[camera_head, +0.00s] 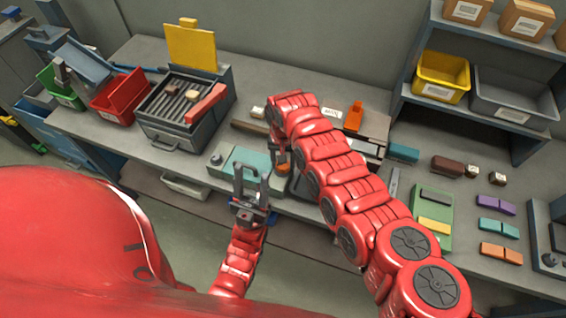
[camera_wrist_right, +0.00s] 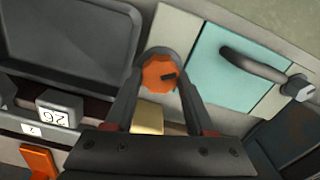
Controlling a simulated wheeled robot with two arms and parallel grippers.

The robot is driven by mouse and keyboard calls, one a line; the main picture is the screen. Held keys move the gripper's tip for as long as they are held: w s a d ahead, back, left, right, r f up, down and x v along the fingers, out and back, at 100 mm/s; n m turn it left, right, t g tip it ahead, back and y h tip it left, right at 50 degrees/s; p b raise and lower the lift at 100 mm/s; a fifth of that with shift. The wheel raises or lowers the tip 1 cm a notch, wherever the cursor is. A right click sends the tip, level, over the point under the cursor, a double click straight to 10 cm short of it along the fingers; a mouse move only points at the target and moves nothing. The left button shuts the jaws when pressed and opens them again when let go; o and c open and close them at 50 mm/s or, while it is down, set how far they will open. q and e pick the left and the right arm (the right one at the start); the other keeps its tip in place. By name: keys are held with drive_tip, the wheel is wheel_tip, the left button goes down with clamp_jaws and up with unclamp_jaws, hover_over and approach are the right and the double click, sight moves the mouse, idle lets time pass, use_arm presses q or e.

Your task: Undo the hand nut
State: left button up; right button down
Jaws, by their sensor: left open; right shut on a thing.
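The hand nut (camera_wrist_right: 160,76) is an orange, many-sided knob with a dark mark on its face, on a grey round base. My right gripper (camera_wrist_right: 161,82) is shut on it, one finger on each side. My left gripper (camera_head: 251,184) is open and empty, fingers upward, in front of the bench edge and left of the nut.
A teal panel (camera_wrist_right: 232,78) with a dark lever (camera_wrist_right: 255,66) lies beside the nut. A grill-like box (camera_head: 185,105), red bin (camera_head: 119,95) and green bin (camera_head: 60,90) stand at left. Small blocks lie at right, below a shelf with a yellow bin (camera_head: 443,80).

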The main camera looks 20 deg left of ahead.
drive_tip(key=n+b, duration=0.1)
drive_tip(key=n, duration=0.1)
drive_tip(key=shift+f+n+b, duration=0.2)
drive_tip(key=shift+n+b, duration=0.15)
drive_tip(key=shift+n, duration=0.05)
drive_tip(key=shift+n+b, duration=0.7)
drive_tip(key=shift+n, duration=0.1)
drive_tip(key=n+b, duration=0.3)
drive_tip(key=shift+n, duration=0.3)
drive_tip(key=shift+s+r+n+b, duration=0.1)
drive_tip(key=shift+r+n+b, duration=0.05)
drive_tip(key=shift+n+b, duration=1.25)
drive_tip(key=shift+c, duration=1.2)
unclamp_jaws()
drive_tip(key=shift+r, duration=0.1)
